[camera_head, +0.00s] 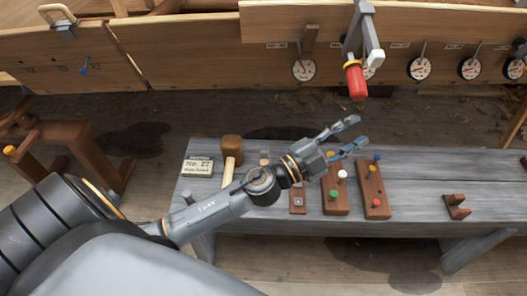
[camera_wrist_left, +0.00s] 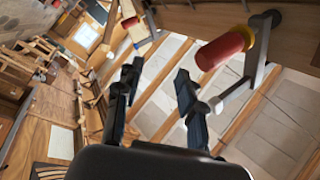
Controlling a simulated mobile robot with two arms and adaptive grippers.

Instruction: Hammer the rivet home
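A wooden mallet (camera_head: 231,150) lies on the grey bench, with its pale handle partly behind my left arm. A small blue-ended peg (camera_head: 84,69) sticks out of the left hull plank; I cannot tell whether it is the rivet. My left gripper (camera_head: 346,138) is open and empty above the bench, to the right of the mallet. Its parted fingers also show in the left wrist view (camera_wrist_left: 158,88). A red-handled metal tool or clamp (camera_head: 357,80) hangs at the hull above the gripper; its red grip also shows in the left wrist view (camera_wrist_left: 222,50). My right gripper is out of view.
The bench (camera_head: 420,180) holds a No. 27 card (camera_head: 198,166), wooden blocks with coloured pegs (camera_head: 374,190) and a small notched wooden block (camera_head: 457,206). The hull (camera_head: 180,50) carries several round dials (camera_head: 419,68). A brown trestle (camera_head: 75,140) stands at left. The bench's right part is mostly clear.

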